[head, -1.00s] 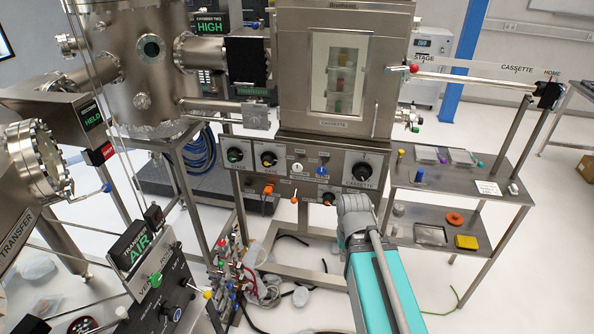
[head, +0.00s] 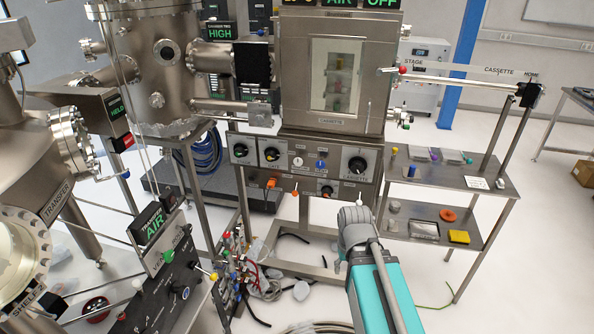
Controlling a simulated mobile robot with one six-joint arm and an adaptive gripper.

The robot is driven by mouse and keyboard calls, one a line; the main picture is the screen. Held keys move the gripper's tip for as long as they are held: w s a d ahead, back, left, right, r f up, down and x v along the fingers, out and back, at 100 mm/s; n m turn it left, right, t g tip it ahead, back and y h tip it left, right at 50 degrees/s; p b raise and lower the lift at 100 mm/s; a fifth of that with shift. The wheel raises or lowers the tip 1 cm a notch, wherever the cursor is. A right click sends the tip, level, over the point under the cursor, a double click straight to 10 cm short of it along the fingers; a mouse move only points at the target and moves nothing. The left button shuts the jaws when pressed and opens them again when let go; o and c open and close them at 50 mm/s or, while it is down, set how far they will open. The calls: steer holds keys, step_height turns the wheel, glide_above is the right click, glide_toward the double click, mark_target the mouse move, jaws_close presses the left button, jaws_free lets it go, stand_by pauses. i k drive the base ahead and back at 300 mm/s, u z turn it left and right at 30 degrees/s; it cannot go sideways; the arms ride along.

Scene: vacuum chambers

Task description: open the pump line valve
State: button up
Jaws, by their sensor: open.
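No label that I can read names the pump line valve, so I cannot tell which control it is. The steel front panel (head: 340,168) under the cassette chamber carries black knobs (head: 270,154), a blue knob (head: 320,165) and a large cassette knob (head: 357,165). An orange part (head: 271,183) and a small orange-tipped lever (head: 295,191) sit along its lower part. At lower left, a dark transfer panel (head: 165,285) has a green knob, a black knob and a yellow-tipped lever. My teal arm rises from the bottom, its grey joint (head: 357,230) below the cassette knob.
The cassette chamber (head: 290,80) stands above the panel, its glass door closed. A steel shelf (head: 455,180) with small parts stands at right. A transfer rod (head: 460,80) runs above it. Hoses and cables lie on the floor (head: 290,255) below the panel.

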mark_target(298, 161)
steer(key=k, duration=0.9)
steer(key=z, duration=0.1)
steer(key=i, duration=0.5)
steer(key=z, duration=0.6)
steer(key=i, duration=1.65)
steer(key=u, duration=0.3)
